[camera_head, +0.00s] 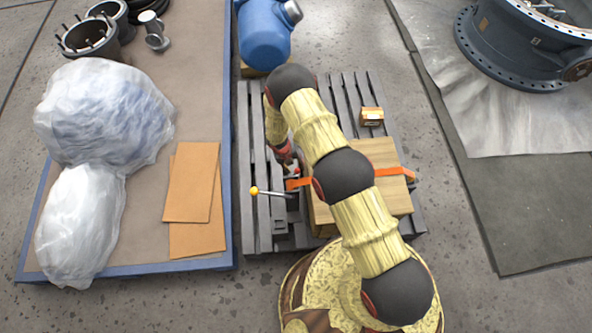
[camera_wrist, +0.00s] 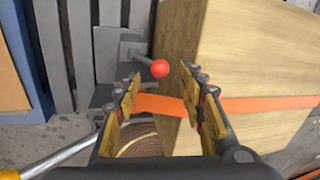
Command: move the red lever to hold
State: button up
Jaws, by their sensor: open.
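The red lever has a round red knob (camera_wrist: 160,68) on a short grey shaft, which runs left to a grey mount in the wrist view. My gripper (camera_wrist: 165,79) is open, with one finger on each side of the knob's line. The knob appears just past the fingertips, and I see no contact. No hold marking is readable in either view.
A yellow-knobbed lever (camera_head: 254,191) sticks out left, near my gripper. A wooden crate (camera_wrist: 240,60) with an orange strap (camera_wrist: 160,104) stands close on the right. Both are on a grey pallet (camera_head: 375,92). A blue-edged platform (camera_head: 228,215) with plastic-wrapped goods lies left.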

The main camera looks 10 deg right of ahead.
aim_at(296, 170)
jog(key=shift+b+x, duration=0.35)
jog(key=shift+x, duration=1.6)
jog(key=shift+c, duration=0.3)
grip_shut()
